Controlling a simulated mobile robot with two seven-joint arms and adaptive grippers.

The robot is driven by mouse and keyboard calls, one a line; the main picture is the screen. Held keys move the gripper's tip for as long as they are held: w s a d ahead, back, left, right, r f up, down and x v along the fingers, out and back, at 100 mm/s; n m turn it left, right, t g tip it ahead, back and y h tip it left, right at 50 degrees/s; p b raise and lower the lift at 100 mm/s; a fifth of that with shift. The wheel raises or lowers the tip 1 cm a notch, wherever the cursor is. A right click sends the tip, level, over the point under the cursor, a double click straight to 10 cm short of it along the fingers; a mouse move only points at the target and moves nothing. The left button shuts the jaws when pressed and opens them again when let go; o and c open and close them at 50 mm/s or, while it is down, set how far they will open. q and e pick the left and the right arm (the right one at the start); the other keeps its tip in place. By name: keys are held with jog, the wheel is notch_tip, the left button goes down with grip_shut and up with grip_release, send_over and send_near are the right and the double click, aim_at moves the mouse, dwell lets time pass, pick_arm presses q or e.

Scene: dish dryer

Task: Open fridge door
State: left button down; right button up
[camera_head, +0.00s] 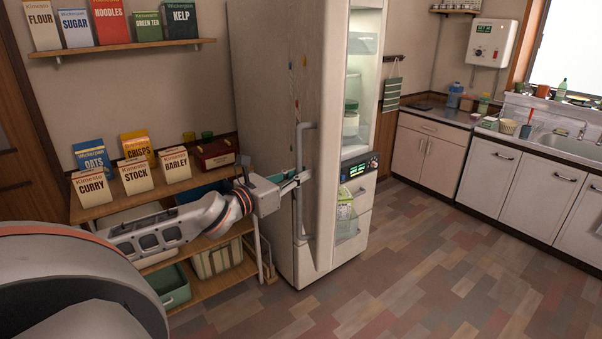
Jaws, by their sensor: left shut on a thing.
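The tall white fridge (262,95) stands in the middle of the camera_head view. Its door (326,80) stands open, and lit shelves inside show to the right of the door's edge. A long grey vertical handle (299,145) runs down the door's left part. My left gripper (297,181) reaches in from the left and is shut on the handle around its middle. The fingertips are small here and partly hidden. My right gripper is not in view.
A wooden shelf unit (200,292) with boxes and bins stands close left of the fridge, below my left arm. A wall shelf (125,49) holds more boxes. White counter cabinets (545,195) line the right. The tiled floor (430,270) in front is clear.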

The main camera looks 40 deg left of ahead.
pick_arm(q)
jog(key=shift+s+a+f, duration=0.1)
jog(key=shift+s+f, duration=0.2)
jog(key=shift+s, duration=0.15)
jog(key=c, duration=2.1)
grip_release()
jog(key=shift+r, duration=0.25)
jog(key=shift+a, duration=0.15)
jog(key=shift+s+a, duration=0.2)
jog(key=shift+s, duration=1.8)
jog(key=shift+s+a, duration=0.25)
jog(key=shift+s, duration=1.75)
jog(key=shift+s+a, duration=0.2)
jog(key=shift+s, duration=1.8)
